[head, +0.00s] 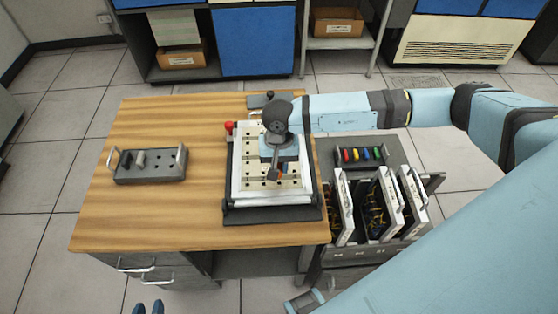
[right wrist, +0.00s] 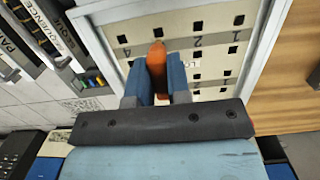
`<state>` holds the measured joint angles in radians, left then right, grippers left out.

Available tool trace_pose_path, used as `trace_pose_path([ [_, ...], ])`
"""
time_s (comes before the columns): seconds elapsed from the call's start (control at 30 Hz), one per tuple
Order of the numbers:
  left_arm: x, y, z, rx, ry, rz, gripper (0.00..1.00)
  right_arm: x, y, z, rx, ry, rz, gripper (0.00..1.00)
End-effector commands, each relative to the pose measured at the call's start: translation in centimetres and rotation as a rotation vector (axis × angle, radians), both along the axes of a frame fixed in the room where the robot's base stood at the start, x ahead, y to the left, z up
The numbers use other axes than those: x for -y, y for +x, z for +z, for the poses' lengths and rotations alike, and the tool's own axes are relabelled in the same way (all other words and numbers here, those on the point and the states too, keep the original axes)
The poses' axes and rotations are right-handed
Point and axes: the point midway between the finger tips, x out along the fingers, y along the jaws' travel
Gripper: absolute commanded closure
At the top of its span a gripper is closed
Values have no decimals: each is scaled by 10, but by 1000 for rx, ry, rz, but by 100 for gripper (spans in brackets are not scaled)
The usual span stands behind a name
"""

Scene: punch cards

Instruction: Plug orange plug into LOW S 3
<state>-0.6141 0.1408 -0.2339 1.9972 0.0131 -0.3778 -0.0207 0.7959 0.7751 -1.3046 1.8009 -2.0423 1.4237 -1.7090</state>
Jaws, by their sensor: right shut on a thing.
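The orange plug (right wrist: 157,68) is held between the blue fingers of my right gripper (right wrist: 157,82), its tip pointing at the panel. The cream panel (right wrist: 272,40) has rows of square holes and dark label strips with numbers. The plug's tip is over the panel near a row of holes; I cannot tell whether it touches. Most lettering near the plug is hidden, so LOW S 3 cannot be made out. In the head view the panel (head: 239,170) lies on the wooden table under my right arm. My left gripper (head: 149,307) is at the bottom edge, its fingertips apart and empty.
A grey plug holder (head: 150,174) stands at the table's left. A grey tray with coloured plugs (head: 361,156) is right of the panel, above a rack of upright panel modules (head: 385,205). A red knob (head: 229,126) is at the panel's back left. The table's front left is clear.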

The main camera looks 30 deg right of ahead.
Motion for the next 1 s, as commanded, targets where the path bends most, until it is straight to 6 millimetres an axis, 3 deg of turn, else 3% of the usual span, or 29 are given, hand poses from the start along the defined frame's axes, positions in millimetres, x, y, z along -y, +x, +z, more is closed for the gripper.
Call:
trace_pose_path([
  [0.13,0,-1,-5,-3,1,0,65,0,0,-7,0,1,0,100],
  [1.0,1,0,-10,-2,-1,0,65,-1,-3,-7,0,0,0,100],
])
